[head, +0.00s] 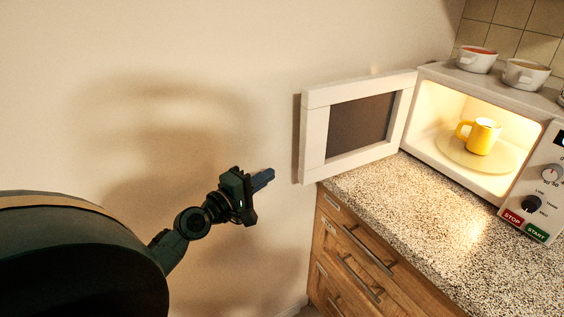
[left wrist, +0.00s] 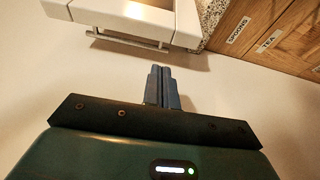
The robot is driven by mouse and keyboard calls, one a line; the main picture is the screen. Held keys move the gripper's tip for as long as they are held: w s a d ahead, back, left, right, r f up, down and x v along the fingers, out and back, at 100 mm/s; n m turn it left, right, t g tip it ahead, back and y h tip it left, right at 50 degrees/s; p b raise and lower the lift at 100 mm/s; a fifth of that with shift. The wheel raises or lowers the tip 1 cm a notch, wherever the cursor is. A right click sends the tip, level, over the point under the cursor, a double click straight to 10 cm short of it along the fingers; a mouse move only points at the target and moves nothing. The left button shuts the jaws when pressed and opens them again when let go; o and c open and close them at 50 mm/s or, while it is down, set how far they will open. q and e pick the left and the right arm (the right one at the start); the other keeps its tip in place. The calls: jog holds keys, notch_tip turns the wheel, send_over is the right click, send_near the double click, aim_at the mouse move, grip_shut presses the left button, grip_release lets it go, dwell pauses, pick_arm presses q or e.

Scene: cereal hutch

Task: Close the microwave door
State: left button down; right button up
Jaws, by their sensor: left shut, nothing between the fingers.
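The white microwave (head: 426,85) stands on the counter at the right of the head view. Its door (head: 313,134) is wide open, swung out to the left past the counter's edge. The door's lower edge and a bar-like handle show at the top of the left wrist view (left wrist: 120,14). A yellow mug (head: 482,136) stands on the turntable (head: 452,152) inside the lit microwave. My left gripper (head: 268,175) is shut and empty, left of the door and apart from it. Its closed fingers also show in the left wrist view (left wrist: 161,75). My right gripper is not in view.
The speckled counter (head: 400,200) is clear before the microwave. Wooden drawers (head: 350,262) with bar handles are below it. Two white bowls (head: 477,61) (head: 525,75) sit on top of the microwave. A plain wall lies behind my left arm.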

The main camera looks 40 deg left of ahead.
pick_arm(q)
jog(key=w+d+p, duration=0.1)
jog(key=w, duration=0.8)
jog(key=shift+w+d, duration=0.15)
jog(key=shift+w, duration=0.05)
jog(key=shift+d, duration=0.1)
